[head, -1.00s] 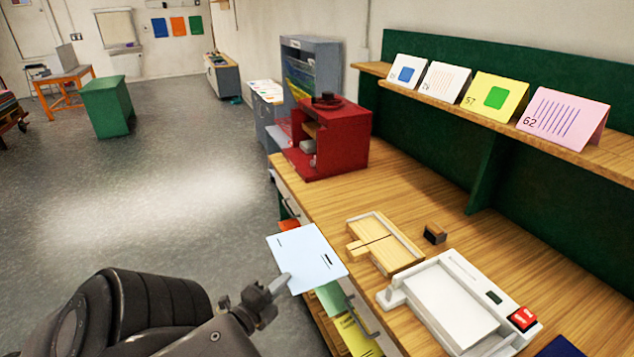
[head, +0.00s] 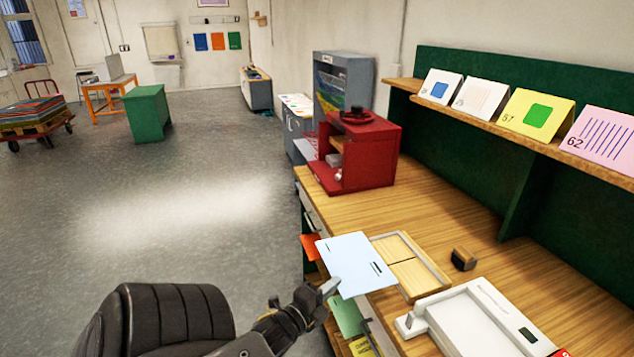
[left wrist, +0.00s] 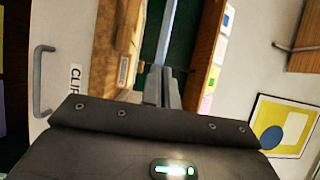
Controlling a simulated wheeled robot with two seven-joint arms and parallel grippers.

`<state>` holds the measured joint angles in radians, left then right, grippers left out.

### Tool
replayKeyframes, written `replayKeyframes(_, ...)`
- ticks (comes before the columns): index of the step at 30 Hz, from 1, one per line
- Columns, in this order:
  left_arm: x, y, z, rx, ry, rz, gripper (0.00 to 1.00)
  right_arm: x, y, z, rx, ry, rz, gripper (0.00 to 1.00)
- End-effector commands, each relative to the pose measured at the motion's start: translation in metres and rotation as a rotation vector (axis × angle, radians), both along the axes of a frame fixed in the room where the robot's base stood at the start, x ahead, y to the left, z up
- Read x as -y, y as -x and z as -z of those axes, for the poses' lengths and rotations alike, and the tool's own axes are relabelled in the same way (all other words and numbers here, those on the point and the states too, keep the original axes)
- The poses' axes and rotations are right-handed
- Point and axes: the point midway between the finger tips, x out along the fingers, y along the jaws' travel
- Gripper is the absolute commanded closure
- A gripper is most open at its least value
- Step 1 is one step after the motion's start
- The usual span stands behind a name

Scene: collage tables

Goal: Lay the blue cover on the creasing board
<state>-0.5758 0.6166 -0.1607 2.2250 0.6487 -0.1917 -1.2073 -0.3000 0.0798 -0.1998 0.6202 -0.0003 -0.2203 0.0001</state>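The light blue cover (head: 352,262), a flat sheet with small dark marks, is held by one edge in my left gripper (head: 328,288). It looks roughly level above the bench's front edge. In the left wrist view the cover (left wrist: 169,30) shows nearly edge-on, rising from between the shut fingers (left wrist: 161,88). The wooden creasing board (head: 409,268), with a pale frame and a dark groove, lies on the bench just right of the cover. The cover hides the board's left part; they appear apart. My right gripper is out of view.
A white machine with a flat bed (head: 472,330) stands in front of the board. A small wood-and-black block (head: 463,259) sits to its right, and a red cabinet (head: 362,155) behind. Cards (head: 536,113) stand on the shelf. Coloured sheets (head: 346,315) stick out below the bench edge.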

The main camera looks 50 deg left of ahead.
Motion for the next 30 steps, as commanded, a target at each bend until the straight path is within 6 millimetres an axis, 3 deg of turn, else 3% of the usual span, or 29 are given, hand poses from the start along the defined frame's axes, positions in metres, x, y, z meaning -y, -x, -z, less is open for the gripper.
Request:
replayKeyframes(24,0.032,-0.107,0.024,0.002,0.001,-0.001,1.00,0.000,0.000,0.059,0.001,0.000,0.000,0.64)
replayKeyframes(30,0.037,-0.122,0.037,-0.003,0.001,-0.001,1.00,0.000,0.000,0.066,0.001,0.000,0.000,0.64)
